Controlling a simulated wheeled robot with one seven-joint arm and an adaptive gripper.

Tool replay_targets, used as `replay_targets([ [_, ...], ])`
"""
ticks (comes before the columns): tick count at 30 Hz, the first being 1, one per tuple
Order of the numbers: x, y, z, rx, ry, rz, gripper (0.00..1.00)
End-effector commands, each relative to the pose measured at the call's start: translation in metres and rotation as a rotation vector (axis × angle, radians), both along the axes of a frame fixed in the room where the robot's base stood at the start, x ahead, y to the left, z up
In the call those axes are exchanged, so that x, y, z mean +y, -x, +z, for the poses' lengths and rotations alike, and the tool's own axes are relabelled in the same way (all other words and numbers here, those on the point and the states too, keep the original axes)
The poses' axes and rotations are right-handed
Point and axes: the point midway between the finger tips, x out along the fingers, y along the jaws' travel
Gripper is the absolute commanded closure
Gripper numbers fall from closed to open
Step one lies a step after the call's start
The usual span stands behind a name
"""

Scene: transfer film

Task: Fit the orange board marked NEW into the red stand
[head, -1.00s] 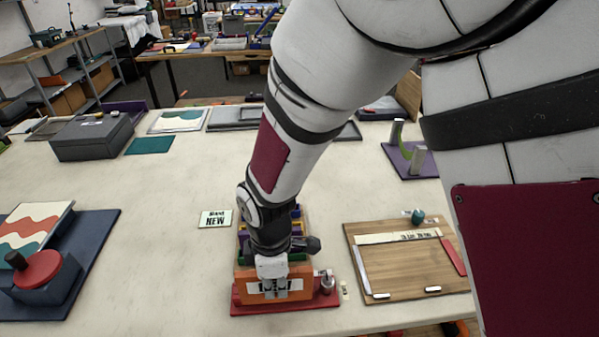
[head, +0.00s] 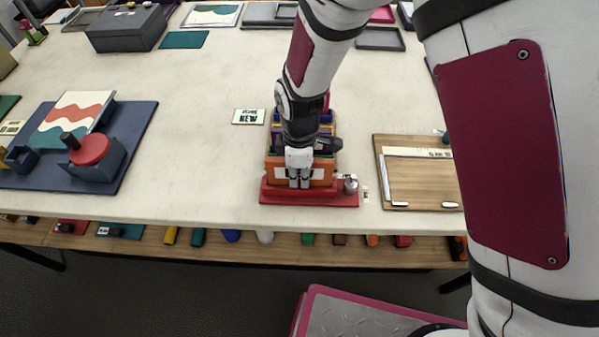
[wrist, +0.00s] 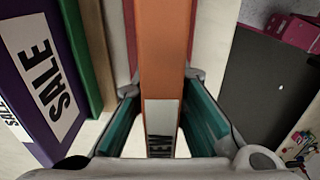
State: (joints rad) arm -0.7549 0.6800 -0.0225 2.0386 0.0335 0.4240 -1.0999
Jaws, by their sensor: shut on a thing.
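The orange board (head: 273,165) stands upright in my gripper (head: 300,182), at the red stand (head: 325,199) near the table's front edge. Its white label faces the head camera. In the wrist view the orange board (wrist: 163,45) runs between the fingers, with part of the NEW label showing, and a red strip of the stand (wrist: 131,38) shows beside it. My gripper (wrist: 163,125) is shut on the board. The board's lower edge is at the stand, but I cannot tell whether it is fully seated.
Behind the stand is a rack of coloured boards, including a purple SALE board (wrist: 40,80) and a green board (wrist: 88,50). A small metal piece (head: 350,185) is at the stand's right end. A label card (head: 249,116) lies left, a wooden board (head: 425,180) right.

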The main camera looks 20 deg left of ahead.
Motion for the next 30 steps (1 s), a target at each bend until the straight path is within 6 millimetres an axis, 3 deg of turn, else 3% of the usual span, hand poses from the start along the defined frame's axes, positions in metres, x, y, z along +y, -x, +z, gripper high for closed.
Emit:
replay_targets([
  [14,0.0,0.0,-0.012,0.001,-0.001,0.0,1.0],
  [15,0.0,0.001,-0.013,0.001,0.0,0.0,0.81],
  [17,0.0,0.001,-0.013,0.002,0.0,0.0,0.67],
  [30,-0.001,0.003,-0.013,0.007,0.004,0.001,0.67],
])
